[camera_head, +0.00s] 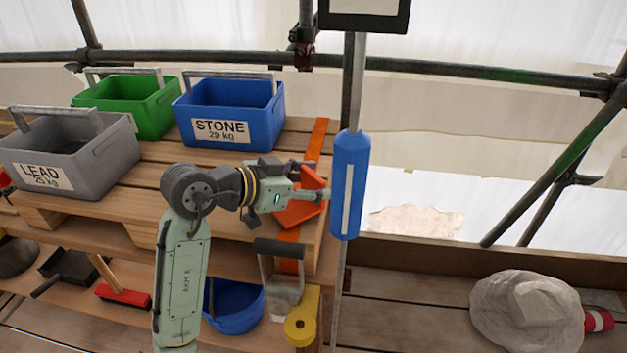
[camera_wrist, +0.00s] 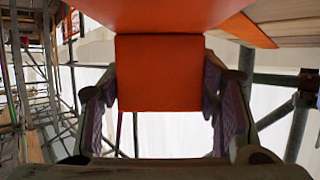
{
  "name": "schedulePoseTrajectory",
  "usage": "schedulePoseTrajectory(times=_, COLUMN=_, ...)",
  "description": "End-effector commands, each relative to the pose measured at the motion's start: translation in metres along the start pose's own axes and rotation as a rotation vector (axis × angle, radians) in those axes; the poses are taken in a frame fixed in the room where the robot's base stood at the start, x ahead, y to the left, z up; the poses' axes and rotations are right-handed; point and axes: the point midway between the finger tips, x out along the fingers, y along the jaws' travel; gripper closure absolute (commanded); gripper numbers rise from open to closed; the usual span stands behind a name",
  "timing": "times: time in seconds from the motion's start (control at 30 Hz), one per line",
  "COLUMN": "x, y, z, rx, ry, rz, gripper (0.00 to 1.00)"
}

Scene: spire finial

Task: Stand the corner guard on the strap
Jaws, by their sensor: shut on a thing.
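The orange corner guard (camera_head: 296,213) is held in my gripper (camera_head: 311,194), close to the right end of the pallet top in the head view. In the wrist view the guard (camera_wrist: 158,74) fills the space between my two fingers, one flat face towards the camera and another face above it. The orange strap (camera_head: 318,139) runs over the pallet's right end and shows again down its front edge (camera_head: 289,258). My wrist and the guard hide the strap's middle part. I cannot tell whether the guard touches the strap.
A blue cylinder (camera_head: 350,187) on a pole stands just right of my gripper. Blue STONE (camera_head: 232,112), grey LEAD (camera_head: 70,158) and green (camera_head: 128,105) boxes stand on the pallet. A yellow roll (camera_head: 301,325) and blue bucket (camera_head: 236,308) are below.

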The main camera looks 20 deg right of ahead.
Motion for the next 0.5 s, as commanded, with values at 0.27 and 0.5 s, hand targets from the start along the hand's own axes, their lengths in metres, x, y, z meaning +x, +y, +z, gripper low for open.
schedulePoseTrajectory(times=0.27, x=0.0025, y=0.0, z=0.0064, rx=0.001, ry=0.001, rz=0.0, gripper=0.71)
schedulePoseTrajectory(times=0.5, x=0.0035, y=0.0, z=0.009, rx=0.001, ry=0.0, rz=0.0, gripper=0.4)
